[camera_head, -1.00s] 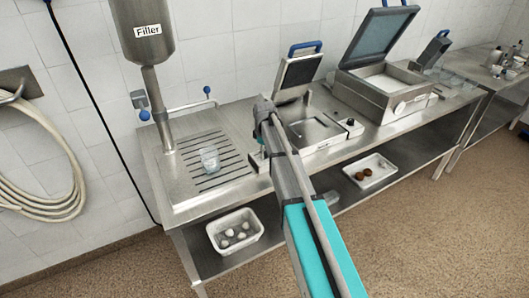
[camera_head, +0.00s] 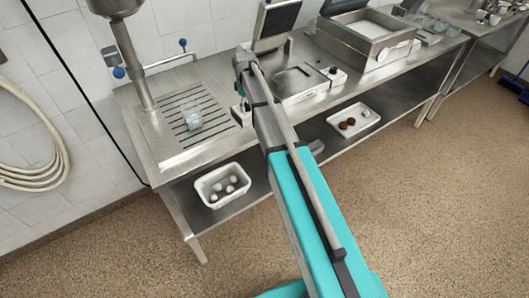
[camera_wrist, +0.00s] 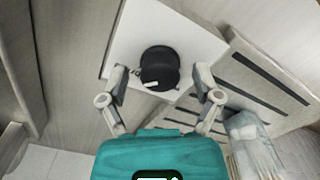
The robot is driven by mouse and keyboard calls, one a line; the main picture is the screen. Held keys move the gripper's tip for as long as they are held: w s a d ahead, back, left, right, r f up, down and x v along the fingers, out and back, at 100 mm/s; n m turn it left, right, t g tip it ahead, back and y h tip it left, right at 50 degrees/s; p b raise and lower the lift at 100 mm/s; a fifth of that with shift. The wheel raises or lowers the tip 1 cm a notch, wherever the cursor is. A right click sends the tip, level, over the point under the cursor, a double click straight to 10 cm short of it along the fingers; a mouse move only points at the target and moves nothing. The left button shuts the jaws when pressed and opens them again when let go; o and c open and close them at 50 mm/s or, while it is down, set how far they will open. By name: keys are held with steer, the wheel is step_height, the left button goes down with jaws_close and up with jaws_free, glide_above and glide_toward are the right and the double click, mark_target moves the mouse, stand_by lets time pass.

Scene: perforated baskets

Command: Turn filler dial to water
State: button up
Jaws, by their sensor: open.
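The filler dial (camera_wrist: 160,62) is a round black knob with a small white mark near its lower edge in the wrist view. It sits on a white panel (camera_wrist: 195,45). My gripper (camera_wrist: 160,75) is open, with one finger on each side of the dial; I cannot tell whether they touch it. The filler (camera_head: 118,7) is a steel vessel on a post at the upper left of the head view, its upper part out of frame. In the head view my arm covers the gripper, and the small dial panel (camera_head: 240,116) shows only partly beside it.
A clear glass (camera_head: 192,117) stands on the slotted drain (camera_head: 180,133), left of my arm; it also shows at lower right in the wrist view. A press (camera_head: 295,84) stands right of the arm. White trays (camera_head: 222,171) (camera_head: 372,110) lie on the lower shelf.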

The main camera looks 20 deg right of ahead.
mark_target(247, 103)
steer(key=shift+m, duration=0.3)
steer(key=m, duration=0.3)
steer(key=shift+m, duration=0.3)
steer(key=m, duration=0.4)
steer(key=shift+m, duration=0.3)
steer(key=m, duration=0.8)
steer(key=shift+m, duration=0.4)
step_height(247, 103, up, 14)
steer(key=p, duration=1.4)
steer(key=s+f+n+b, duration=0.2)
steer(key=s+f+b, duration=0.3)
steer(key=s, duration=0.5)
steer(key=s+f+n+b, duration=0.3)
steer(key=s+f+b, duration=0.2)
steer(key=s, duration=0.5)
steer(key=s+f+n+b, duration=0.2)
steer(key=s+f+b, duration=0.3)
steer(key=s, duration=0.5)
steer(key=shift+s+f+n+b, duration=0.15)
steer(key=shift+f+n+b, duration=0.1)
steer(key=shift+n+b, duration=0.05)
